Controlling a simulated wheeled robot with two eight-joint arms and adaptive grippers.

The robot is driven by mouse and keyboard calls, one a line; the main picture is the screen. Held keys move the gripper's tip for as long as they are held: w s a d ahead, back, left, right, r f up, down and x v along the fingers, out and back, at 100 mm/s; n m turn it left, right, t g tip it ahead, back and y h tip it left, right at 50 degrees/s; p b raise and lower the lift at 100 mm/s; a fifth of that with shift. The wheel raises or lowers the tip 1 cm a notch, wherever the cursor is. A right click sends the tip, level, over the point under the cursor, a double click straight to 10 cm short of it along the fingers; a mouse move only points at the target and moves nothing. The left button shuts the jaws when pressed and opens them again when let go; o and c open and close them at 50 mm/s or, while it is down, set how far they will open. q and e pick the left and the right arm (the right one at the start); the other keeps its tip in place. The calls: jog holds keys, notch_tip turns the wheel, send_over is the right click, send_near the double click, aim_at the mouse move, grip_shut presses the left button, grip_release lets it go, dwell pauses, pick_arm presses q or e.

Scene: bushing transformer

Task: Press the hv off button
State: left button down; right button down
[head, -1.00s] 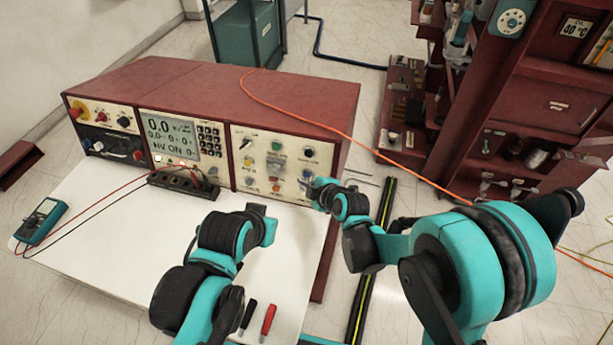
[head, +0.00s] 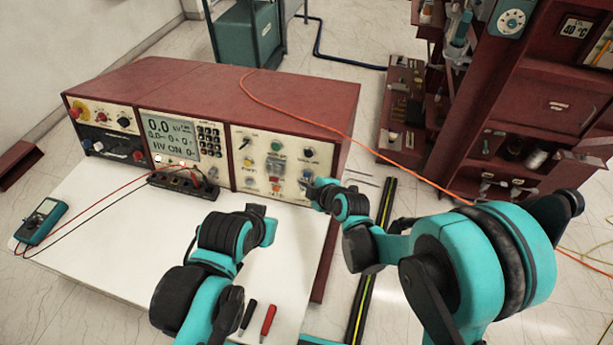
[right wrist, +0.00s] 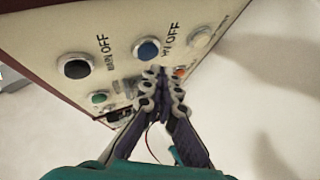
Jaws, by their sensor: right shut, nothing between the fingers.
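A dark red console has a cream right-hand panel (head: 236,180) with several buttons. In the right wrist view, a blue button (right wrist: 147,50) has a label beside it that appears to read HV OFF. A black button (right wrist: 75,67) and a whitish button (right wrist: 199,37) flank it. My right gripper (right wrist: 160,76) is shut and empty, its fingertips close to the panel just below the blue button in that view; I cannot tell whether they touch it. In the head view, my right gripper (head: 314,187) is at the panel's lower right. My left arm is over the white tabletop; its fingers cannot be made out.
The console display (head: 170,136) reads HV ON. A black terminal block (head: 183,184) with red and black leads stands before it. A multimeter (head: 41,221) lies at the left of the white tabletop (head: 130,245). A red probe (head: 268,320) lies near the front. An orange cable (head: 330,125) crosses the console.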

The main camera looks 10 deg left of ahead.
jog(key=shift+w, duration=0.1)
jog(key=shift+w+f, duration=0.1)
jog(key=shift+w, duration=0.25)
jog(key=shift+w+f+b, duration=0.1)
jog(key=shift+w+b, duration=0.25)
jog(key=shift+w, duration=0.1)
dwell(0.7)
jog(key=shift+s, duration=0.1)
jog(key=shift+s+r, duration=0.2)
jog(key=shift+s, duration=0.6)
jog(key=shift+s+r, duration=0.2)
jog(key=shift+s, duration=0.6)
jog(key=shift+s+r, duration=0.2)
jog(key=shift+s, duration=0.65)
jog(key=shift+s+r, duration=0.2)
jog(key=shift+s, duration=0.6)
